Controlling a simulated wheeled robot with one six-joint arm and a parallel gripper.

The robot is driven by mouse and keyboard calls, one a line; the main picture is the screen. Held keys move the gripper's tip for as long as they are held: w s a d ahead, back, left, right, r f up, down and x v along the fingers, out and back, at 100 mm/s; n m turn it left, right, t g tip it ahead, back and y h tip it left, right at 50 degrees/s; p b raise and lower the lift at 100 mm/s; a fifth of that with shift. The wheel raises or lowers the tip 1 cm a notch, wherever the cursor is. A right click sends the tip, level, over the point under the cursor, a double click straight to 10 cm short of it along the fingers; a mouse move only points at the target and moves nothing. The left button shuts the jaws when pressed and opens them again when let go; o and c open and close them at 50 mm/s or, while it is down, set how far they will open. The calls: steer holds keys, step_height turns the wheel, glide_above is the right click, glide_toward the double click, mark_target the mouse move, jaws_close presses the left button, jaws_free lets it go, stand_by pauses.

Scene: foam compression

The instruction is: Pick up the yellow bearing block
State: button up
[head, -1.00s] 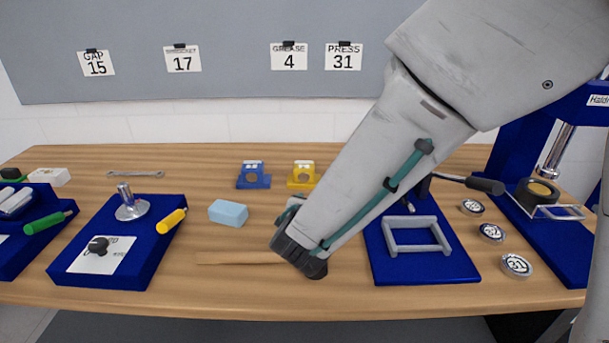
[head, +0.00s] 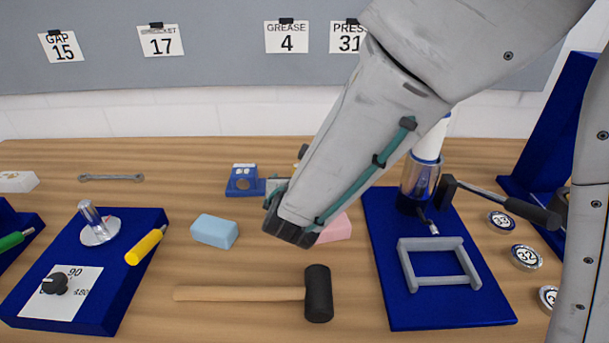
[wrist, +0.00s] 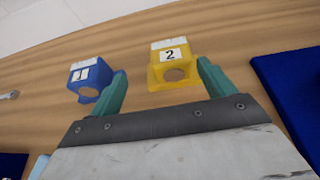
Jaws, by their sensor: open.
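The yellow bearing block (wrist: 172,50), with a white label reading 2 and a round hole in its front, stands on the wooden table in the wrist view. In the head view my arm hides nearly all of it. My gripper (wrist: 161,76) is open and empty, its two green fingers apart. The yellow block shows between and beyond the fingertips, closer to the right finger. In the head view my gripper (head: 274,190) is partly hidden by its own wrist.
A blue bearing block (wrist: 88,78) stands left of the yellow one, close to the left finger in the wrist view. A light blue block (head: 214,231), a pink block (head: 337,230) and a mallet (head: 240,294) lie nearer. A blue board (head: 440,310) with a grey frame is right.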

steer(key=shift+h, duration=0.3)
steer(key=x, duration=0.3)
steer(key=d+x, duration=0.1)
steer(key=x, duration=0.3)
steer(key=shift+w+d, duration=0.15)
steer(key=shift+d, duration=0.1)
steer(key=shift+a, duration=0.1)
steer(key=c, duration=1.5)
